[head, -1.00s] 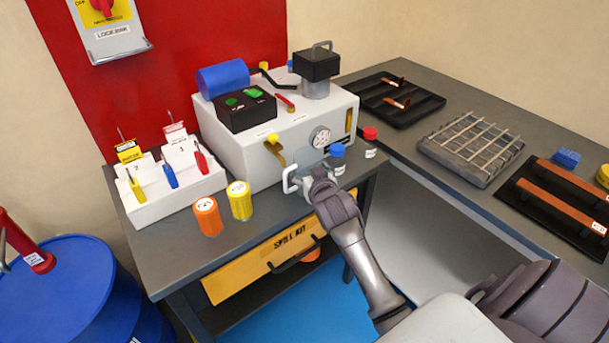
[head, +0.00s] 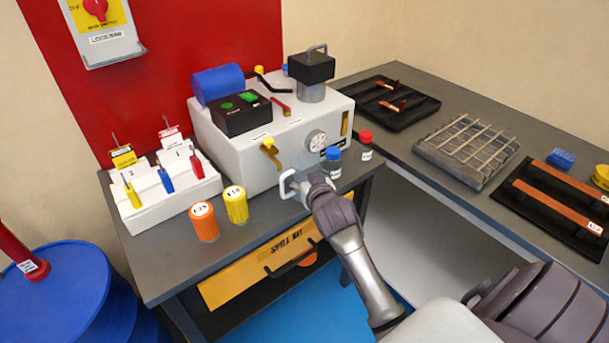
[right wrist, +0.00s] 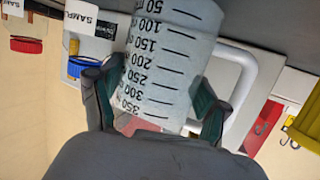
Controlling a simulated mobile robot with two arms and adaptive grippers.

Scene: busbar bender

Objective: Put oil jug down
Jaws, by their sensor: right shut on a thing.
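The oil jug is a pale, see-through measuring jug with black volume marks and a loop handle. In the head view its white handle (head: 287,184) shows at the bench's front edge, before the white press unit; my gripper hides most of its body. In the right wrist view the jug (right wrist: 160,65) appears upside down, with its handle at right. My right gripper (head: 314,184) is shut on the jug, one finger on each side, as the right wrist view (right wrist: 152,88) shows. I cannot tell whether the jug's base touches the bench. My left gripper is not in view.
The grey bench (head: 165,255) has free room at its front left. An orange jar (head: 204,222) and a yellow jar (head: 236,205) stand left of the jug. A blue-capped bottle (head: 332,162) and a red-capped bottle (head: 365,146) stand behind it, beside the press unit (head: 230,155).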

